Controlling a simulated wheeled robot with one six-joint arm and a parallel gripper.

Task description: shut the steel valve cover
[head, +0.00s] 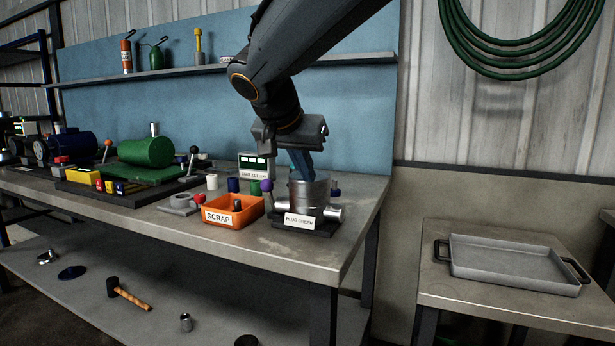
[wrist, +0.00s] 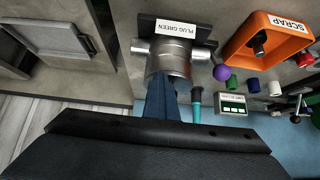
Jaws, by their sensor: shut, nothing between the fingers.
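A steel valve body (head: 309,191) stands on a dark base near the right front corner of the workbench, with a short steel pipe crossing low on it. A label reading "PLUG GREEN" (head: 299,221) is at its front. The steel body also shows in the wrist view (wrist: 170,62). I cannot make out the cover as a separate part, or its angle. My gripper (head: 307,175) points down at the top of the steel body. Its blue fingers (wrist: 160,88) are shut and empty, at or just over the rim; contact is unclear. They hide part of the top.
An orange SCRAP bin (head: 234,212) holds a dark plug, left of the valve. A purple ball-topped part (head: 266,186), small coloured plugs and a display box (head: 254,166) stand close by. A grey tray (head: 512,262) lies on the separate right table.

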